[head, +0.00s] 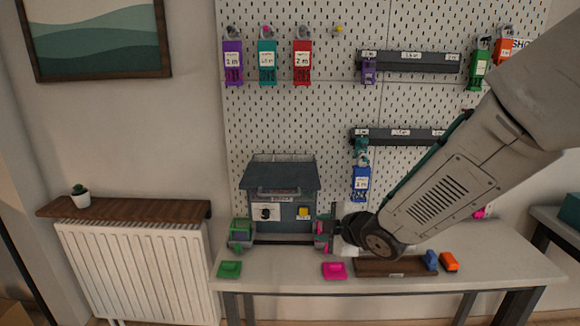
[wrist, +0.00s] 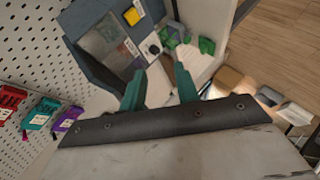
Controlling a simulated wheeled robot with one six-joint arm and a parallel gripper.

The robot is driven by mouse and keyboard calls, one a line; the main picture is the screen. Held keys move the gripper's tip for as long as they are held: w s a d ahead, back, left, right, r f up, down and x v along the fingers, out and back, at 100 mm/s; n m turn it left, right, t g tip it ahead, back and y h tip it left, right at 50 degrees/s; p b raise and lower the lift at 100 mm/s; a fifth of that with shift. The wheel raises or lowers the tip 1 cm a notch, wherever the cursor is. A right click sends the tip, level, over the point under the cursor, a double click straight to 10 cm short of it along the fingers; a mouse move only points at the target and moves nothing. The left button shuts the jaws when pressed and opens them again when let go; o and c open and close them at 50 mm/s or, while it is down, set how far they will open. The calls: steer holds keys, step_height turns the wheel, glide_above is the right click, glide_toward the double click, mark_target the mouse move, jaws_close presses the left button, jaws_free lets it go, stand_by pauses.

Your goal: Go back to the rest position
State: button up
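My gripper (wrist: 160,82) shows in the wrist view as two teal fingers standing apart, with nothing visible between them. In the head view its end (head: 335,232) is low over the bench, just right of the braiding machine (head: 283,215). The machine is a dark grey-blue box with a dial and a yellow button. In the wrist view the machine (wrist: 100,32) is ahead and to the left of the fingers. Green clips (wrist: 207,45) lie beyond the fingertips. My arm hides part of the pegboard and bench.
The white bench (head: 300,284) carries a green block (head: 229,269), a pink block (head: 334,270), and a brown tray (head: 385,266) near blue and orange blocks (head: 449,262). The pegboard (head: 320,110) behind holds tagged spools and dark rails (head: 410,61). A radiator (head: 135,265) stands left.

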steer(key=s+d+m+g+h, duration=0.5)
steer(key=s+d+m+h, duration=0.2)
steer(key=s+d+m, duration=0.5)
steer(key=s+d+r+m+g, duration=0.1)
steer(key=s+d+r+m, duration=0.1)
steer(key=s, duration=0.5)
steer(key=s+d+r+m+g, duration=0.1)
steer(key=s+d+r+m, duration=0.1)
steer(key=s, duration=0.4)
steer(key=s+d+r+m+g, duration=0.1)
steer(key=s+r+m, duration=0.2)
steer(key=s+r, duration=0.2)
steer(key=shift+s+d+g+y, duration=0.4)
steer(key=shift+s, duration=0.95)
